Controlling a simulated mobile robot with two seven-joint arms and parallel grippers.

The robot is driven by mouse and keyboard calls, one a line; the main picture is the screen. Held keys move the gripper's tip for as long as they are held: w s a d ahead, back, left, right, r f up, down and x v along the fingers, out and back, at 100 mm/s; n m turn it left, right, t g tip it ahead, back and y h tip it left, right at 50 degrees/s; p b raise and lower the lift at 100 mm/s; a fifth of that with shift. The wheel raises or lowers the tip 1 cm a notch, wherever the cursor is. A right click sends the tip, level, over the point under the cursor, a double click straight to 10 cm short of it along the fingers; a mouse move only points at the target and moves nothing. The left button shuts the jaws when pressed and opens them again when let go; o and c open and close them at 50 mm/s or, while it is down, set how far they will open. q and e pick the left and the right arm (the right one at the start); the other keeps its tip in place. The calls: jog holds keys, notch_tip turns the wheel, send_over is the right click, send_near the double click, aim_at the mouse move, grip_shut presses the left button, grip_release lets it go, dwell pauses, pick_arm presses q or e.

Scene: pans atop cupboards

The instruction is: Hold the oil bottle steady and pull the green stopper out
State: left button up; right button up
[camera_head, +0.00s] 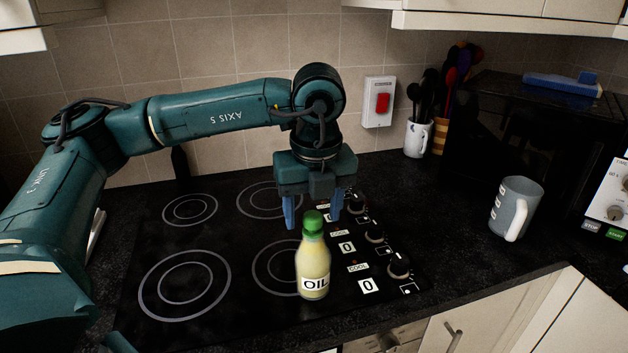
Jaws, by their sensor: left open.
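The oil bottle (313,265) stands upright on the black hob, near its front right part. It is pale yellow with an "OIL" label. The green stopper (313,222) sits in its neck. My left gripper (312,210) points down behind and around the height of the stopper. Its blue fingers are apart, one to the left and one to the right of the stopper in the picture. I cannot tell whether the stopper lies between them or in front of them.
The hob (215,230) has knobs (398,266) along its right side, close to the bottle. A utensil mug (417,139) is at the back. The counter between hob and grey mug is clear.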

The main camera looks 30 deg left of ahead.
aim_at(316, 221)
pick_arm(q)
jog(key=shift+w+f, duration=0.1)
jog(key=shift+f, duration=0.85)
jog(key=c, duration=1)
jog(key=o, duration=1)
jog(key=r, duration=0.8)
jog(key=s+d+r, duration=0.1)
jog(key=r, duration=0.4)
jog(key=shift+b, duration=0.3)
